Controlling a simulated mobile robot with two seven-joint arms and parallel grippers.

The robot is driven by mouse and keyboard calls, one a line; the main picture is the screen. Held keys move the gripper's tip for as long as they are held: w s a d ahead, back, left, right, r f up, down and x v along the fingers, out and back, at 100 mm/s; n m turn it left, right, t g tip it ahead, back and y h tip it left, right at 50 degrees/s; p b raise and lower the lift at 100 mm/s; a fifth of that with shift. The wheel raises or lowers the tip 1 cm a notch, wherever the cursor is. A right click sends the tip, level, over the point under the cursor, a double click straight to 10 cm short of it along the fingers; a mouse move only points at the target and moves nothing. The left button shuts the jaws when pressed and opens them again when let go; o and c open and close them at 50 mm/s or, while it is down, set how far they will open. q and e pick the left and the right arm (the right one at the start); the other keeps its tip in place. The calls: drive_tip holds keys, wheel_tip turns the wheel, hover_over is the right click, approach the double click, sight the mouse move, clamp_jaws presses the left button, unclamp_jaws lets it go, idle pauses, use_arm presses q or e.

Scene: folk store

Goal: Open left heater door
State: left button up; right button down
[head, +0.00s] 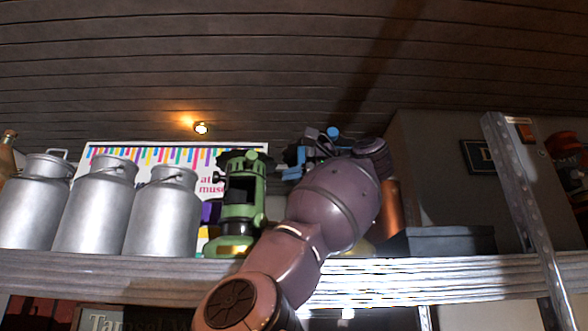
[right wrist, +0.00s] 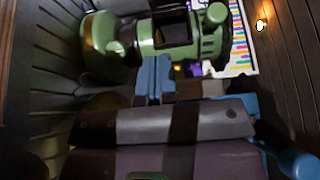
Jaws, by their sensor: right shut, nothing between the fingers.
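A green heater (head: 241,205) stands upright on the shelf, right of the metal cans in the head view. A dark rectangular opening shows in its front; I cannot make out a separate door or its handle. In the right wrist view the heater (right wrist: 155,38) lies sideways across the top, with the dark opening facing me. My right gripper (head: 298,160) is up to the right of the heater, partly hidden behind my own wrist. In the right wrist view its blue fingers (right wrist: 153,80) are together and empty, just short of the heater; contact cannot be told. My left gripper is out of view.
Several silver milk cans (head: 97,208) stand left of the heater on the shelf (head: 100,272). A colourful poster (head: 140,153) is behind them. A dark box (head: 437,241) and a copper-coloured object (head: 390,208) are to the right. A metal upright (head: 522,185) rises at the right.

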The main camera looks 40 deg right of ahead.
drive_tip(key=w+a+p, duration=0.3)
drive_tip(key=w+a, duration=0.4)
drive_tip(key=w, duration=0.2)
